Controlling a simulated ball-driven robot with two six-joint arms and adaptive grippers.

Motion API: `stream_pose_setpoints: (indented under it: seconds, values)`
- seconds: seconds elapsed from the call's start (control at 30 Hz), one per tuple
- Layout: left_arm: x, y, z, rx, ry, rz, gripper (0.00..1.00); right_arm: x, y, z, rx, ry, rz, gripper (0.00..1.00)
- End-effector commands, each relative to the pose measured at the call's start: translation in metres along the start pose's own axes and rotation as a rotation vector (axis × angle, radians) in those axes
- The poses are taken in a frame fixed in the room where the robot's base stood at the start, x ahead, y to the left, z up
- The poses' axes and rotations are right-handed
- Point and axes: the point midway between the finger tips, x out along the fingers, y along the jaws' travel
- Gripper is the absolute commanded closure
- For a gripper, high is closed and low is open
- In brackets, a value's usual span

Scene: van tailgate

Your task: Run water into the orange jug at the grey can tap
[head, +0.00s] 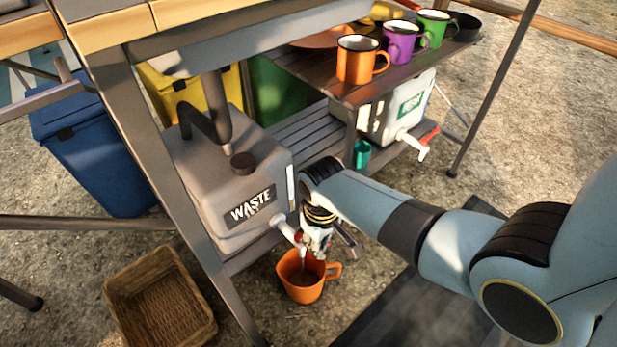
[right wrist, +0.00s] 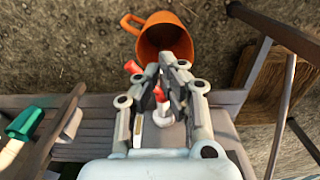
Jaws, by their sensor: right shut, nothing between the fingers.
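The grey can (head: 235,185), marked WASTE, stands on the low slatted shelf. Its pale tap (head: 287,231) with red parts sticks out at the front right and shows between my fingers in the right wrist view (right wrist: 163,114). The orange jug (head: 293,288) stands upright on the ground below the tap, handle to the right; it also shows in the right wrist view (right wrist: 145,42). Its inside looks dark, and I cannot tell whether it holds water. My right gripper (head: 317,243) is shut and empty beside the tap, above the jug, and partly hides it. My left gripper is not in view.
A pale can (head: 385,118) with a green label and a red-handled tap stands further back. Orange, purple and green mugs stand on the upper shelf. A wicker basket (head: 160,302) lies left of the jug. A table leg (head: 165,190) stands between.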

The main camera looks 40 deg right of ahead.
Motion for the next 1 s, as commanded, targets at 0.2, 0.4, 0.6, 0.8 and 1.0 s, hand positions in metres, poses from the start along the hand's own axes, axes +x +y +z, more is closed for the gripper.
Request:
stream_pose_setpoints:
  seconds: [0.2, 0.4, 0.6, 0.8, 1.0]
  values:
    - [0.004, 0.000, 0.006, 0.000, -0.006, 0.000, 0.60, 0.009, 0.000, 0.001, 0.000, -0.002, 0.000, 1.00]
    - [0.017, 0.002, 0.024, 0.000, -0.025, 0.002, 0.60, 0.035, 0.000, 0.001, 0.000, -0.005, 0.000, 1.00]
    - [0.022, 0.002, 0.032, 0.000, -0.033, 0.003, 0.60, 0.048, 0.001, 0.000, 0.000, -0.002, 0.000, 1.00]
    - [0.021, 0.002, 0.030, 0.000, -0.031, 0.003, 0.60, 0.045, 0.001, -0.001, 0.000, 0.001, 0.000, 1.00]
    - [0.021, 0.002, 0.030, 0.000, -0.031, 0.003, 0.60, 0.045, 0.001, -0.001, 0.000, 0.000, 0.000, 1.00]
